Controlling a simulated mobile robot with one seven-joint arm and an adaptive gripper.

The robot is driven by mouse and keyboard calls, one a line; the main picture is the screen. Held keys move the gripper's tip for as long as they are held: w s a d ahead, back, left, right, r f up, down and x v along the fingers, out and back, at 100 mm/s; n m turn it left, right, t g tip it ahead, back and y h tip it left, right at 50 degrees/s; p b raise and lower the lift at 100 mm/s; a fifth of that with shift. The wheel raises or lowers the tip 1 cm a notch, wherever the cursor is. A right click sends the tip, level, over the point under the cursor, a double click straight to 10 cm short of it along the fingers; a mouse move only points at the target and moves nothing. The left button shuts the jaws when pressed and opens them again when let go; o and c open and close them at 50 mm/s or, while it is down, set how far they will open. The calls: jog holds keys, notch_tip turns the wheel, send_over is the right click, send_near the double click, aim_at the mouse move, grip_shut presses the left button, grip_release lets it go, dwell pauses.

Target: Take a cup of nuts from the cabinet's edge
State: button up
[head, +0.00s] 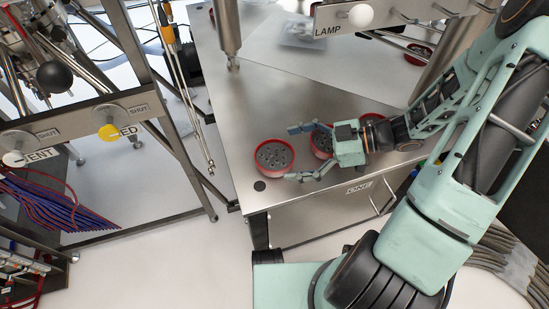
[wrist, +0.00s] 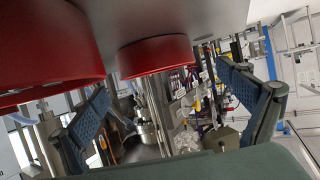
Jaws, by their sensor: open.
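A red round cup of grey nuts (head: 274,156) stands upright on the steel cabinet's top (head: 252,110), near its left front corner. My gripper (head: 291,153) is open and low over the top, its fingers pointing left at this cup. The fingertips are close to the cup's right side, one behind and one in front; I cannot tell whether they touch it. In the wrist view the red cup (wrist: 155,55) shows upside down between the two spread fingers. A second red cup (head: 318,137) is partly hidden by my gripper; a large red cup (wrist: 45,40) also fills the wrist view's upper left.
A steel post (head: 228,30) stands on the cabinet behind the cups. Another red cup (head: 420,50) sits farther back. A black disc (head: 259,186) lies at the front corner. A metal frame with valve knobs (head: 110,132) stands at left, with a floor gap between.

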aim_at(272, 154)
jog(key=b+x, duration=0.1)
jog(key=x, duration=0.3)
jog(key=shift+w+a+f+b, duration=0.2)
jog(key=shift+w+a+b, duration=0.05)
jog(key=shift+b, duration=0.15)
jog(key=c, duration=1.5)
jog(key=shift+c, duration=0.4)
jog(key=shift+r, duration=0.15)
